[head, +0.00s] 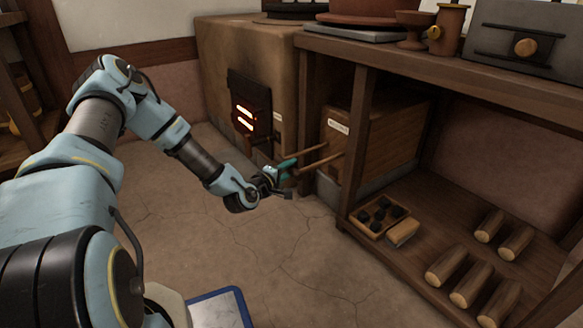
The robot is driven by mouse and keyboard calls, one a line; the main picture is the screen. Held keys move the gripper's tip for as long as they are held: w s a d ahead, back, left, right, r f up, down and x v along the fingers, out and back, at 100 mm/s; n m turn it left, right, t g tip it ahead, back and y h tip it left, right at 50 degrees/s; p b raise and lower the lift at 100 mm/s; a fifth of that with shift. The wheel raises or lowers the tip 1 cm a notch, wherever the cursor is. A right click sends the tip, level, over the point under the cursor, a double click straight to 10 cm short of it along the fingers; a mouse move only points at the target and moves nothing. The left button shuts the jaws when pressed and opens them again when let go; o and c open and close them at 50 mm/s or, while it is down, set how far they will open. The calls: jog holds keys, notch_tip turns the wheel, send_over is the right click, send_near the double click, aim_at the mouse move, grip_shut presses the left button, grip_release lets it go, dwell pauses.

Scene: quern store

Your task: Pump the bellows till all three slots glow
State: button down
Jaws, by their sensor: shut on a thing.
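The stove (215,62) stands at the back with a dark iron door (258,103). Two glowing orange slots (244,118) show in the door; I cannot make out a third lit one. Right of it, under the counter, is a wooden box (372,135) with a small white label, seemingly the bellows. Two wooden rods reach out from its front to a handle (290,172). My gripper (282,176) is shut on this handle, near a teal part. The fingertips are small in view and the exact grip is partly hidden.
On the low shelf are a tray (377,216) of dark lumps, a small block (402,233) and several logs (472,284). The shelf post (357,140) stands right of the rods. Pots and a grey box (520,40) stand on the counter. The floor (290,245) before it is clear.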

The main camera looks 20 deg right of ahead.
jog(key=c, duration=0.6)
grip_release()
jog(key=shift+p+v, duration=2.05)
jog(key=shift+v, duration=3.35)
